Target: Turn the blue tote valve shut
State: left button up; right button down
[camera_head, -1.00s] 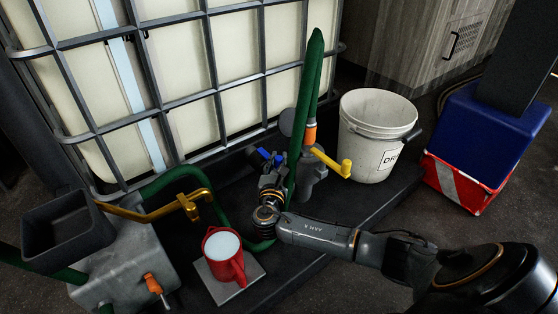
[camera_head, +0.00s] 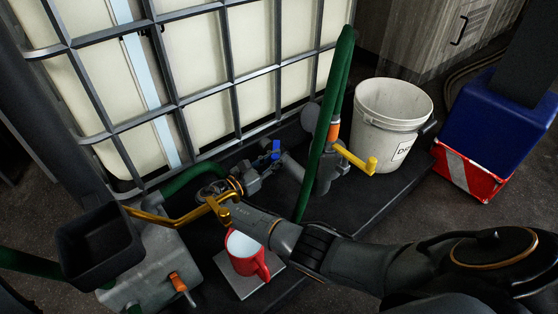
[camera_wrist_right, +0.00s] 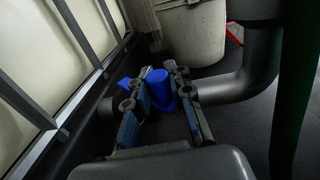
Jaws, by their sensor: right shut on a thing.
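The blue valve handle (camera_head: 276,149) sits on the grey outlet pipe at the foot of the caged tote (camera_head: 205,131). In the right wrist view the blue handle (camera_wrist_right: 158,86) stands between the two dark fingers. My right gripper (camera_head: 264,161) reaches it from the left in the head view and is shut on it. The right gripper (camera_wrist_right: 157,100) hides part of the handle in both views. The handle's exact angle to the pipe is hard to tell. My left gripper is not in view.
A green hose (camera_head: 325,125) rises right of the valve, beside a yellow lever (camera_head: 355,158). A white bucket (camera_head: 391,118) stands behind. A red jug (camera_head: 247,254) and a brass swing arm (camera_head: 170,219) lie close below and left of my right arm.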

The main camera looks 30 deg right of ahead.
jog(key=shift+w+a+f+m+g+b, duration=0.1)
jog(key=shift+w+a+m+g+b, duration=0.35)
jog(key=shift+g+b, duration=0.8)
jog(key=shift+w+a+m+g+b, duration=0.2)
jog(key=shift+a+m+g+b, duration=0.5)
jog(key=shift+b, duration=1)
jog(key=shift+w+a+f+m+g+b, duration=0.1)
jog(key=shift+w+a+m+g+b, duration=0.2)
jog(key=shift+m+g+b, duration=0.8)
jog(key=shift+r+n+b, duration=0.1)
jog(key=shift+n+b, duration=0.15)
jog(key=shift+b, duration=0.1)
jog(key=c, duration=1.2)
grip_release()
jog(key=shift+w+d, duration=0.1)
jog(key=shift+r, duration=0.1)
notch_tip(320, 180, up, 10)
jog(key=shift+f, duration=0.1)
